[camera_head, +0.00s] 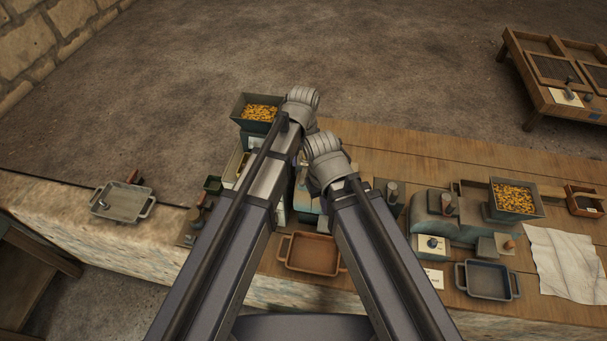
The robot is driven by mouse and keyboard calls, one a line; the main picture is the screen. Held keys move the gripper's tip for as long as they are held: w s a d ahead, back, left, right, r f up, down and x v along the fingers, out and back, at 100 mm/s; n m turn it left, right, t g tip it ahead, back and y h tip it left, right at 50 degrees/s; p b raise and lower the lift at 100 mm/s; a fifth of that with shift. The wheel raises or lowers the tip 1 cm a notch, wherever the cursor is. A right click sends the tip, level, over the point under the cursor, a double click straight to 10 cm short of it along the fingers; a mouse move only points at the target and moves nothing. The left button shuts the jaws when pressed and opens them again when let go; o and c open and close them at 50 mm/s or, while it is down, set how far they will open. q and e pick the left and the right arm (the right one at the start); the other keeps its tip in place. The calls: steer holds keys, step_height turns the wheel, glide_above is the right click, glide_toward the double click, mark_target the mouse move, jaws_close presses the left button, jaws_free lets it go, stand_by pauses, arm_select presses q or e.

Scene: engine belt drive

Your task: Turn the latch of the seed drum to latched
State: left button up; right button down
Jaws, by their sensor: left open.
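Two teal hoppers with orange-yellow seeds stand on the bench: one hopper (246,123) behind my left arm, another hopper (514,208) at the right. Teal machine bodies lie beside them, one of them (432,228) left of the right hopper. I cannot tell which part is the seed drum, and no latch can be made out. My left gripper (302,172) shows only as a small part between my two arms, over the bench's middle; it is open. What lies under it is mostly hidden by the arms. My right gripper is hidden behind its own arm.
A brown tray (312,253) lies at the front middle, a blue-grey tray (488,280) at the front right. A white cloth (565,264) covers the right end. A grey tray (122,203) rests on the stone ledge at left. A low wooden table (522,75) stands far right.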

mark_target(304, 175)
arm_select(q)
step_height(304, 175, down, 6)
steer(key=b, duration=0.4)
steer(key=shift+r+b, duration=0.1)
steer(key=shift+b, duration=0.3)
steer(key=shift+r, duration=0.1)
jaws_close()
